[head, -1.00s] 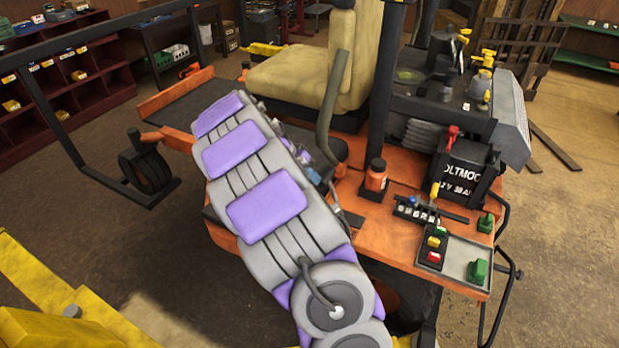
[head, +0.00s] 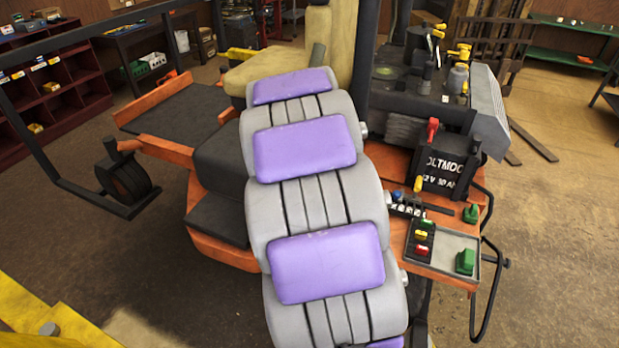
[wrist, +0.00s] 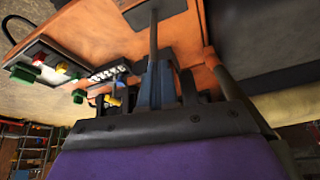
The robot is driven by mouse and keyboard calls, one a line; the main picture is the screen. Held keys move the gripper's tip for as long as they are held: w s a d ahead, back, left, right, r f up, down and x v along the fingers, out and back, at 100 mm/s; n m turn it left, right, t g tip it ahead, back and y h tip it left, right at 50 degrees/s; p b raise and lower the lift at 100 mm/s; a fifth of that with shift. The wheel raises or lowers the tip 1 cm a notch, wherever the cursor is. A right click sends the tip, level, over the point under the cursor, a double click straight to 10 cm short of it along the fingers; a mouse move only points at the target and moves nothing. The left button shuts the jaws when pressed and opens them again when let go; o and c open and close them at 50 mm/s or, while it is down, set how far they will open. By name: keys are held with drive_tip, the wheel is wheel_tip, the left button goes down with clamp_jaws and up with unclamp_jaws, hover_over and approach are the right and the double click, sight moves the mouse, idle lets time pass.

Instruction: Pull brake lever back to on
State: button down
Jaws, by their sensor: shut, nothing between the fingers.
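A curved grey-green lever, which I take for the brake lever, stands beside the seat of the orange mower. In the head view only its top (head: 318,56) shows behind my arm. In the wrist view a dark grey-green bar (wrist: 243,100), likely the same lever, slants down at the right from an orange base. My gripper (wrist: 155,75) is in the middle of the wrist view, shut, with nothing seen held. It lies left of that bar, apart from it as far as I can tell. In the head view my own arm hides the gripper and the lever's lower part.
A black battery box (head: 450,165), a grey tray (head: 450,255) with a green piece, and a row of small controls (head: 407,205) sit on the mower's right side. The yellow seat (head: 280,75) is behind my arm. A front wheel (head: 124,178) stands at left.

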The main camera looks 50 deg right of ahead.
drive_tip(key=s+d+t, duration=0.1)
drive_tip(key=s+t, duration=0.1)
drive_tip(key=s, duration=0.4)
drive_tip(key=shift+d+f+y+b, duration=0.25)
drive_tip(key=shift+f+y+b, duration=0.05)
drive_tip(key=shift+f, duration=0.1)
drive_tip(key=shift+s+f, duration=0.15)
